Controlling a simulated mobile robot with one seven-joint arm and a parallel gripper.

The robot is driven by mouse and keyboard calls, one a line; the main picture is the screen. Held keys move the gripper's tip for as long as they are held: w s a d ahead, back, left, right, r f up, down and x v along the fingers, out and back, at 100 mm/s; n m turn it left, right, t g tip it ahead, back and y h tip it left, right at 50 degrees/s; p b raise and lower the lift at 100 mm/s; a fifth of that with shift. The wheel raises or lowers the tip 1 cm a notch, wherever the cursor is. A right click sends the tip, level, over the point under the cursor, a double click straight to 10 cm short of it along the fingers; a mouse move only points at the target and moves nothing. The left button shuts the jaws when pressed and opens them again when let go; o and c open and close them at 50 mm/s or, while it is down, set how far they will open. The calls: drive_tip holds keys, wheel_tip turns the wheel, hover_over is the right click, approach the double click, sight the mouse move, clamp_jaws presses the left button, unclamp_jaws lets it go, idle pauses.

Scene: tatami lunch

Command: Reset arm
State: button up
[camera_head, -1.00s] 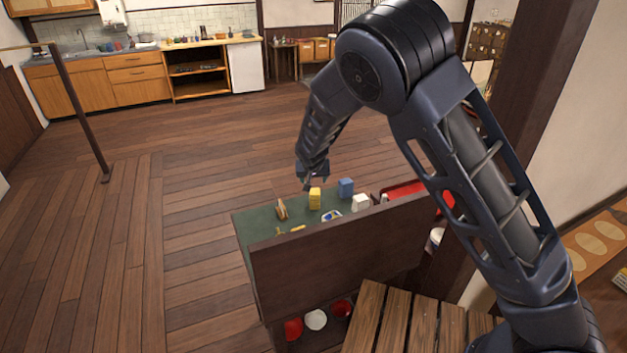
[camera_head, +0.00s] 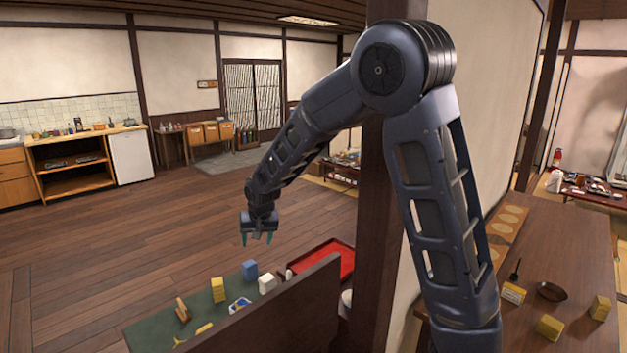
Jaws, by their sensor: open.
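My gripper (camera_head: 257,239) hangs at the end of my bent arm, fingers pointing down. It is open, with a gap between its two fingertips and nothing between them. It is in the air above and behind the green-topped counter (camera_head: 150,334), apart from the things on it.
A red tray (camera_head: 325,262) lies at the counter's right end, beside a dark post (camera_head: 378,200). A brown panel (camera_head: 290,310) edges the counter's front. A wooden table (camera_head: 560,270) with several small things stands at right. The floor behind is clear.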

drive_tip(key=s+d+r, duration=0.5)
drive_tip(key=s+d, duration=0.1)
drive_tip(key=d, duration=0.4)
drive_tip(key=s+d+r+n+y, duration=0.1)
drive_tip(key=s+d+r, duration=0.5)
drive_tip(key=d, duration=0.3)
drive_tip(key=s+d+r, duration=0.5)
drive_tip(key=d, duration=0.5)
drive_tip(key=s+d+m+h, duration=0.1)
drive_tip(key=d+m, duration=0.1)
drive_tip(key=d, duration=0.6)
drive_tip(key=s+d+m+t+h, duration=0.1)
drive_tip(key=d+m+h, duration=0.1)
drive_tip(key=d, duration=0.6)
drive_tip(key=shift+s+d, duration=0.15)
drive_tip(key=shift+s, duration=0.25)
drive_tip(key=o, duration=0.4)
drive_tip(key=shift+d, duration=0.25)
drive_tip(key=shift+r, duration=0.1)
